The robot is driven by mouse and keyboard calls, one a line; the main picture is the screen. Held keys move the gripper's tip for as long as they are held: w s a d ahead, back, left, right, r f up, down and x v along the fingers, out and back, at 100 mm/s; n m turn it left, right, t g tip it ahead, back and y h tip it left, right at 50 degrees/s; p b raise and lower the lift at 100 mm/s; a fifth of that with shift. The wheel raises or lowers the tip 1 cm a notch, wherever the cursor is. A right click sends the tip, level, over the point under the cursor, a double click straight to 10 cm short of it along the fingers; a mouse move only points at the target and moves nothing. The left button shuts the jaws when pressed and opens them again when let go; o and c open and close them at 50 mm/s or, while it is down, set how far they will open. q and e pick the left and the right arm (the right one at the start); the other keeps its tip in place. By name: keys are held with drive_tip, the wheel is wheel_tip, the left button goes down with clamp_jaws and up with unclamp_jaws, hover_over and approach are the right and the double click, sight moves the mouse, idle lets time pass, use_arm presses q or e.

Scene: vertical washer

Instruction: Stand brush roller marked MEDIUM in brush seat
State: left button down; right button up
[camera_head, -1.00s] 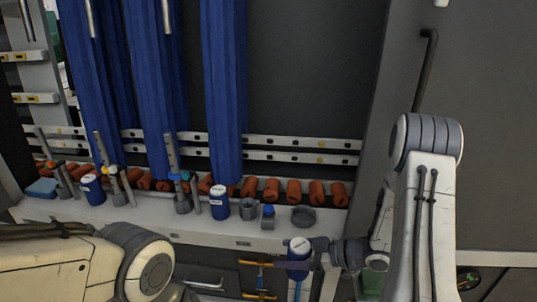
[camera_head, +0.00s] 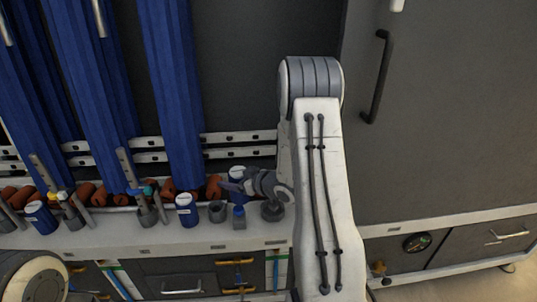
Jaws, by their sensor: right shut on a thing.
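My right gripper (camera_head: 234,186) reaches in from the right over the washer ledge, pointing left. It is shut on a small blue roller with a pale top (camera_head: 237,172), mostly hidden by the jaws; no marking on it is readable. Below it on the ledge stand a grey open cup (camera_head: 217,212) and a small blue piece on a grey base (camera_head: 239,216). A shallow dark grey round holder (camera_head: 272,211) lies to the right, just below my wrist. I cannot tell which of these is the brush seat. My left gripper is out of view; only my left arm shows at lower left.
Blue cylinders with white tops stand on the ledge, one in the middle (camera_head: 187,211) and one at left (camera_head: 41,217). Upright grey posts (camera_head: 130,172) stand between them. Long blue hanging brushes (camera_head: 172,90) and orange rollers (camera_head: 213,187) are behind. A dark door handle (camera_head: 376,77) is at right.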

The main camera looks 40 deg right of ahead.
drive_tip(key=s+d+r+m+h+p, duration=0.3)
drive_tip(key=d+m+h, duration=0.35)
drive_tip(key=d, duration=0.55)
wheel_tip(320, 180, down, 7)
drive_tip(key=b, duration=0.8)
drive_tip(key=shift+s, duration=0.15)
drive_tip(key=shift+h, duration=0.25)
drive_tip(key=shift+a+f+b, duration=0.15)
drive_tip(key=shift+f+b, duration=2.85)
drive_tip(key=shift+f, duration=0.25)
drive_tip(key=o, duration=1.4)
drive_tip(key=shift+o, duration=0.2)
